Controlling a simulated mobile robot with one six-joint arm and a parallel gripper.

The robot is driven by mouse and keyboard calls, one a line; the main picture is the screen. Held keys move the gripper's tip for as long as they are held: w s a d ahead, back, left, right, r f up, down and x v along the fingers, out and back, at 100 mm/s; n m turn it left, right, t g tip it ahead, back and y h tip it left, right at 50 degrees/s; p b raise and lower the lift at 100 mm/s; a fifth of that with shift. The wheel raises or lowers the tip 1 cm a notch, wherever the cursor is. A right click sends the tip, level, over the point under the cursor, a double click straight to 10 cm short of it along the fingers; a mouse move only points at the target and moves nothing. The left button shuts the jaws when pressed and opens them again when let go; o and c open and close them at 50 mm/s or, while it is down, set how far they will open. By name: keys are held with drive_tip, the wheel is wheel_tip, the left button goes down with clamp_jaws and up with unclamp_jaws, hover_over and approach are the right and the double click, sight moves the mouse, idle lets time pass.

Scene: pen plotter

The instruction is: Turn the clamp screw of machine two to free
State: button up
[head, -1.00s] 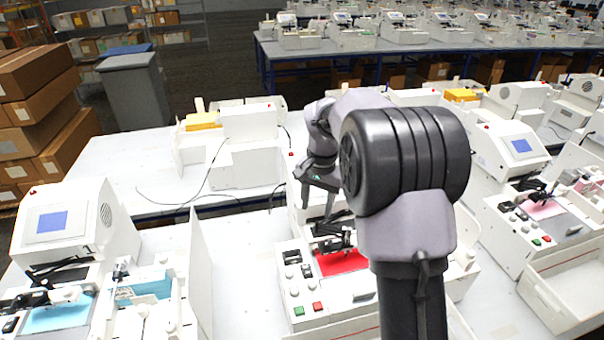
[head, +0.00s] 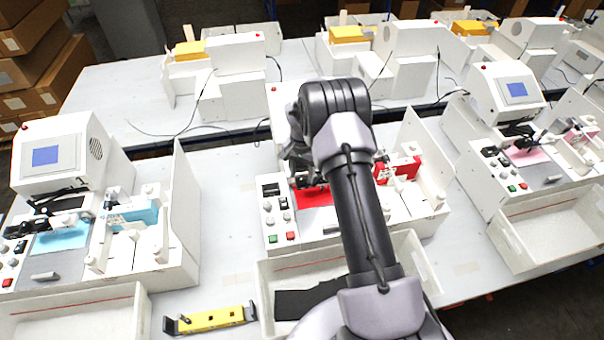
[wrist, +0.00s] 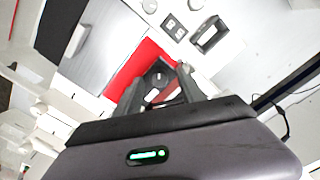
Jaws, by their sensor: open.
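Machine two appears to be the middle white plotter (head: 278,212), with a red sheet (head: 315,196) on its bed. My arm hides much of it in the head view. In the wrist view the red sheet (wrist: 133,72) lies under a black pen holder with a dark round knob (wrist: 158,76), which looks like the clamp screw. My gripper (wrist: 160,84) is open, with one finger on each side of the holder. I cannot tell whether the fingers touch the knob, nor which way it is turned. In the head view the fingertips are mostly hidden behind my arm.
A plotter with blue paper (head: 62,238) stands left, and one with pink paper (head: 527,154) right. White trays sit in front, one (head: 420,262) before the middle machine. A yellow bar (head: 212,319) lies on the table. Upright white panels stand beside the machines.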

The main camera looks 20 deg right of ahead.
drive_tip(key=shift+d+f, duration=0.2)
drive_tip(key=shift+f, duration=0.25)
clamp_jaws()
drive_tip(key=shift+b, duration=0.3)
drive_tip(key=n+b, duration=0.2)
drive_tip(key=n, duration=0.2)
drive_tip(key=shift+f+b, duration=0.1)
drive_tip(key=shift+b, duration=0.25)
drive_tip(key=n+b, duration=0.2)
drive_tip(key=n, duration=0.3)
drive_tip(key=shift+w+n, duration=0.1)
drive_tip(key=shift+n, duration=0.2)
drive_tip(key=n, duration=0.5)
drive_tip(key=shift+r, duration=0.2)
drive_tip(key=shift+n, duration=2.7)
